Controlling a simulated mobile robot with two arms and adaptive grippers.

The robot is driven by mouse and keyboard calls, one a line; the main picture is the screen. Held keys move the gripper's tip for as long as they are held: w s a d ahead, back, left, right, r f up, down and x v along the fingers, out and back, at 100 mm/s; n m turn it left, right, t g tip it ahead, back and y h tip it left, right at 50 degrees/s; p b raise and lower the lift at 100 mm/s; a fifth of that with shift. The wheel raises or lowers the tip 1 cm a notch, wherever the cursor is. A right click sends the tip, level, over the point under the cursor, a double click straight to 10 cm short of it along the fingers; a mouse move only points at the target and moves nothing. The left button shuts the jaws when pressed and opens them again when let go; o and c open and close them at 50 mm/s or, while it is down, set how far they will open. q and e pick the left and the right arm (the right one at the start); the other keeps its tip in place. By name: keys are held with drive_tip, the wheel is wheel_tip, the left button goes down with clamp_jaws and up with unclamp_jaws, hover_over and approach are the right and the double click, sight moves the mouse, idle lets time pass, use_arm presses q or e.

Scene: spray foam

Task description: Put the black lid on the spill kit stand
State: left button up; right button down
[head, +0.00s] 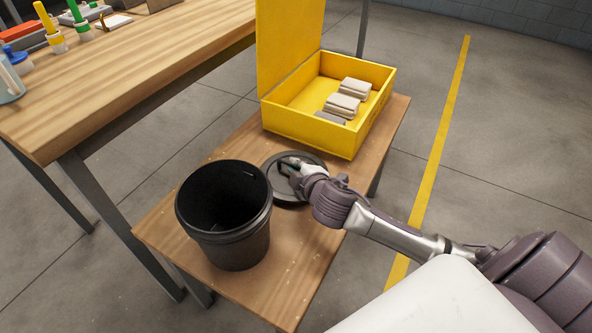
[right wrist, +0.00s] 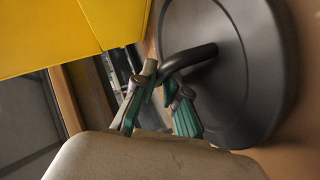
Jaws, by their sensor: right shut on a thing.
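The black lid (head: 283,197) is a round disc with a curved bar handle (right wrist: 190,59). It is at the low wooden stand (head: 189,246), between the black bucket and the yellow box. I cannot tell whether it rests on the wood or is just above it. My right gripper (head: 290,167) is over the lid, shut on its handle. In the right wrist view the fingers (right wrist: 160,78) meet at the handle's end, and the lid (right wrist: 262,75) fills the right side. The black bucket (head: 238,249) stands open and upright on the stand, left of the lid. My left gripper is out of view.
An open yellow box (head: 311,131) with pale packs (head: 343,105) stands at the stand's far end, close to the lid. A taller workbench (head: 130,62) with tools and bottles is at left. The stand's near end is bare. Open floor lies to the right.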

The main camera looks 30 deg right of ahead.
drive_tip(key=shift+r, duration=0.1)
drive_tip(key=shift+f, duration=0.2)
drive_tip(key=c, duration=1.2)
unclamp_jaws()
drive_tip(key=shift+r, duration=0.15)
